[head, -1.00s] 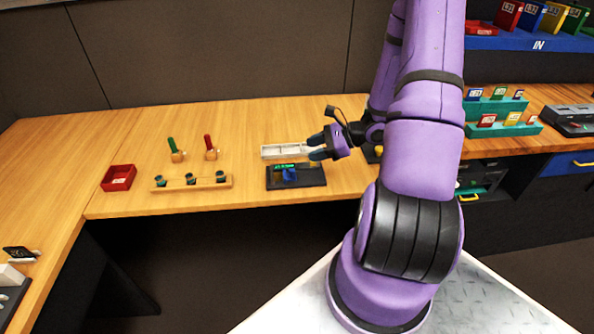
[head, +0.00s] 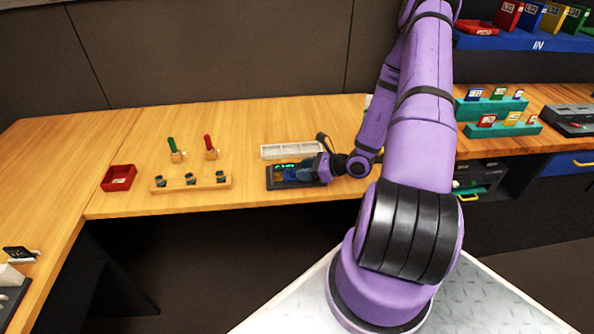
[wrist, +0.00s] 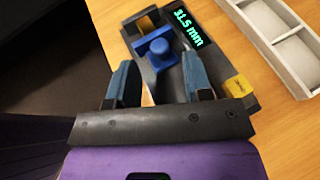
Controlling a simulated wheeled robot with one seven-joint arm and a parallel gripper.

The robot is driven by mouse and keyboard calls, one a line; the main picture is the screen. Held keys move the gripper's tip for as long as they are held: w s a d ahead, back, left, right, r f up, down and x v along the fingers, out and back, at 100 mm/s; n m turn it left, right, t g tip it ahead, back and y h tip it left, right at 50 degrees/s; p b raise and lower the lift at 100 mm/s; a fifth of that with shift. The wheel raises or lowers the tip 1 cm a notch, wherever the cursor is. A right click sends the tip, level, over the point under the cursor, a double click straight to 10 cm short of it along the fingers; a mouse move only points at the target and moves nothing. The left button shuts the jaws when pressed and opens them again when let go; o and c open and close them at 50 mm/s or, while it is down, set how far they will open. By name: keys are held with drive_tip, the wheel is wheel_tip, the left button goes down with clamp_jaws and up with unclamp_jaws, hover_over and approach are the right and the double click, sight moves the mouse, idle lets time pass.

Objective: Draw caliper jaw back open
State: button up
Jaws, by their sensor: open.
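The caliper device is a dark base (head: 277,186) on the table near its front edge, with a green display (wrist: 180,29) reading 31.5 mm in the wrist view. A blue sliding jaw with a round knob (wrist: 158,52) sits on the base beside the display. A yellow block (wrist: 240,86) lies at the base's near right end. My gripper (wrist: 158,78) is open, its two blue-grey fingers spread just short of the knob, one toward each side; I see no contact. In the head view my gripper (head: 312,172) covers the right part of the device.
A white divided tray (head: 291,150) stands right behind the caliper. To the left are a wooden rack (head: 191,182), a red bin (head: 118,178) and green and red handled tools (head: 209,146). Bare table lies between the rack and the caliper.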

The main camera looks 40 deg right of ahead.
drive_tip(key=shift+x, duration=1.55)
clamp_jaws()
drive_tip(key=shift+s+d, duration=0.5)
drive_tip(key=shift+d, duration=0.15)
unclamp_jaws()
drive_tip(key=shift+d, duration=0.1)
drive_tip(key=v, duration=1.1)
